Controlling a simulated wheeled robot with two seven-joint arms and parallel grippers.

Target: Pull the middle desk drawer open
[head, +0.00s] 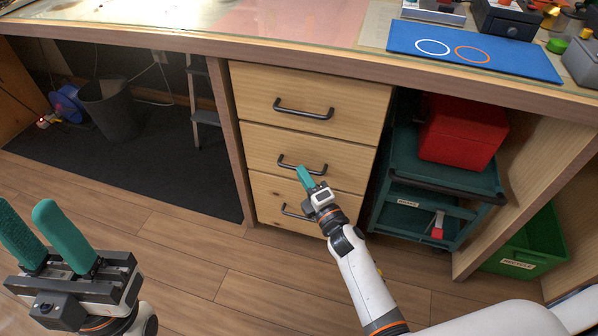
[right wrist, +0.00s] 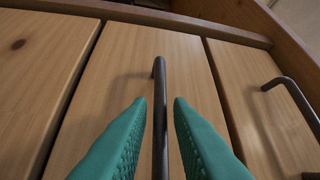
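The middle drawer (head: 265,147) has a light wood front and looks closed, level with its neighbours. Its dark bar handle (head: 287,163) is partly covered by my right gripper (head: 303,174). In the right wrist view the handle (right wrist: 160,75) runs upright between the two teal fingers of the right gripper (right wrist: 160,102). A gap shows on each side of the bar, so the gripper is open around it, not clamped. My left gripper (head: 42,222) is open and empty at the lower left, away from the drawers.
The top drawer (head: 350,95) and bottom drawer (head: 265,190) have similar handles. A green cart (head: 470,180) with a red box (head: 462,130) stands right of the drawers. A bin (head: 108,110) is under the desk at left. The floor in front (head: 210,250) is clear.

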